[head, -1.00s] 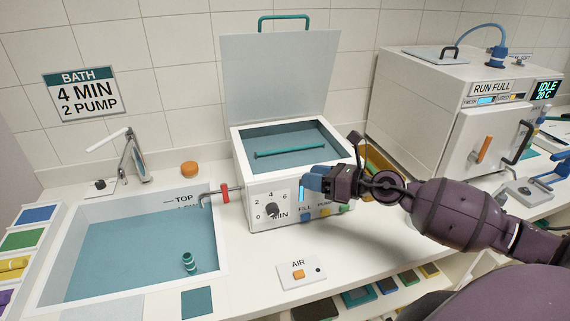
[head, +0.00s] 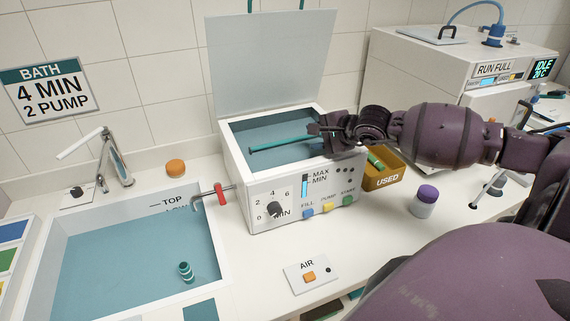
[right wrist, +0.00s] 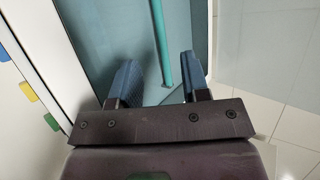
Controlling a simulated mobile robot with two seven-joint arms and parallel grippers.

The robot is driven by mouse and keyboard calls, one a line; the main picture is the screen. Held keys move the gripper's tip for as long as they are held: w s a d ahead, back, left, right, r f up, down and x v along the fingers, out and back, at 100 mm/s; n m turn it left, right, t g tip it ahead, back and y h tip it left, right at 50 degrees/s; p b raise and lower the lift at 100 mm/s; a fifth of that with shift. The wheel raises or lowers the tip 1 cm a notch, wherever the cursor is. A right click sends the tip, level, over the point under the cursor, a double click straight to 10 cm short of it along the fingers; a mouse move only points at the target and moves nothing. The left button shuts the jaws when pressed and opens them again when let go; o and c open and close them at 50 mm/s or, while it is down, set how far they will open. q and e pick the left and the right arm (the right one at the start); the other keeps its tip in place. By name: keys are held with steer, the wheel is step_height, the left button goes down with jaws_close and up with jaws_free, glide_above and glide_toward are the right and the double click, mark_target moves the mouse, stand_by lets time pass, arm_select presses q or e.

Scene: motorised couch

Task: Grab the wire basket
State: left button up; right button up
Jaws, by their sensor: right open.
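A teal bar (head: 280,144), which looks like the wire basket's handle, lies across the opening of the white bath box (head: 245,178). No wire mesh can be made out below it. My right gripper (head: 314,131) is over the right end of the opening, at the right end of the bar. In the right wrist view the right gripper (right wrist: 162,85) is open, and the teal bar (right wrist: 161,40) runs between its two blue fingers, nearer the right one. I cannot tell whether they touch. My left gripper is not in view.
The box's raised lid (head: 270,60) stands behind the opening. A yellow USED bin (head: 384,182) and a purple-capped jar (head: 424,202) are to the right. The front counter is mostly clear.

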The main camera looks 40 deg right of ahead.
mark_target(291, 139)
steer(key=b+x, duration=0.2)
steer(key=x, duration=0.2)
steer(key=shift+w+f+b, duration=0.1)
steer(key=shift+b, duration=0.2)
steer(key=b+x, duration=0.3)
steer(key=x, duration=0.1)
steer(key=shift+f, duration=0.1)
steer(key=shift+w+a+f+b, duration=0.15)
steer(key=shift+w+f+b, duration=0.1)
steer(key=shift+w+b, duration=0.35)
steer(key=shift+r, duration=0.1)
jaws_close()
